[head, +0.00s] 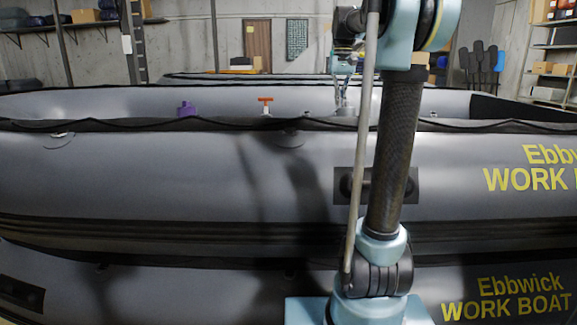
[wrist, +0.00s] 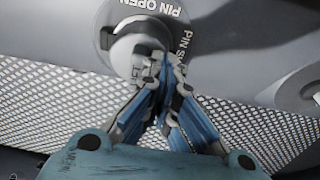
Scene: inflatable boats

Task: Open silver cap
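A pale silver-grey round cap (wrist: 138,50) sits on a dark round plate (wrist: 205,22) marked "PIN OPEN", with a second, partly covered marking beginning "PIN S". My gripper (wrist: 167,66) is at the cap's lower right edge in the wrist view, its blue fingers drawn close together at the tips. The tips overlap the cap's edge in the picture. I cannot tell whether they touch it or have part of it between them. In the head view, my gripper (head: 342,98) is small, beyond the near boat's tube, and the cap cannot be made out.
A grey inflatable boat (head: 180,175) lies across the front, above another boat (head: 200,285). An orange-topped valve handle (head: 265,101) and a purple item (head: 187,109) stand left of my gripper. A second round fitting (wrist: 300,88) and white mesh (wrist: 50,95) are near the cap.

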